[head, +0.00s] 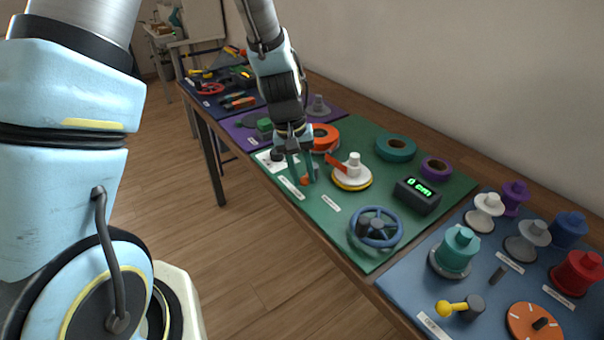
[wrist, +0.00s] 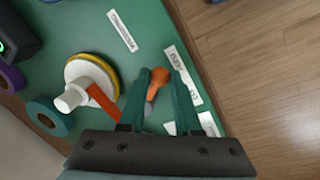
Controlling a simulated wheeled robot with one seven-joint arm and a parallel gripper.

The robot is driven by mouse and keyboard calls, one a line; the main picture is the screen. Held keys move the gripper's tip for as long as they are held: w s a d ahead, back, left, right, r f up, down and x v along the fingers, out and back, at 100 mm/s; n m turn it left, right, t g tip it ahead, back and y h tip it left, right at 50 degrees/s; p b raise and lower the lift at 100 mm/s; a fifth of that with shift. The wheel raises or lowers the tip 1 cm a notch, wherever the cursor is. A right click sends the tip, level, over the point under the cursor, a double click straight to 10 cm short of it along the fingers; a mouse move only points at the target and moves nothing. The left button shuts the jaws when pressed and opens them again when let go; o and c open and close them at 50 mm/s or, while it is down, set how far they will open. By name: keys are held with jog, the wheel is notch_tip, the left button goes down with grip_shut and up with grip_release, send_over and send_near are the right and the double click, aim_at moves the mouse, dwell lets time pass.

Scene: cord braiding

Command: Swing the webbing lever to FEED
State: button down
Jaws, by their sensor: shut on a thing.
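The webbing lever has an orange handle (wrist: 155,86) and stands on the green mat (head: 338,232). In the wrist view the handle lies between the two teal fingers of my gripper (wrist: 161,80), which is shut on it. The lever's base is mostly hidden by the fingers.
A white and yellow spool (head: 352,177) with a red-orange bar stands close beside the lever. A black display box (head: 417,196), a blue handwheel (head: 376,228), and teal (head: 396,148) and orange (head: 324,137) rolls share the mat. A blue mat (head: 400,285) with several spools lies nearer.

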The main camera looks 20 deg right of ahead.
jog(key=c, duration=0.6)
grip_release()
jog(key=shift+c, duration=0.2)
jog(key=shift+r, duration=0.1)
notch_tip(320, 180, up, 10)
jog(key=a+b, duration=0.1)
jog(key=shift+w+a+r, duration=0.2)
jog(key=shift+w+a, duration=0.2)
jog(key=shift+a, duration=0.1)
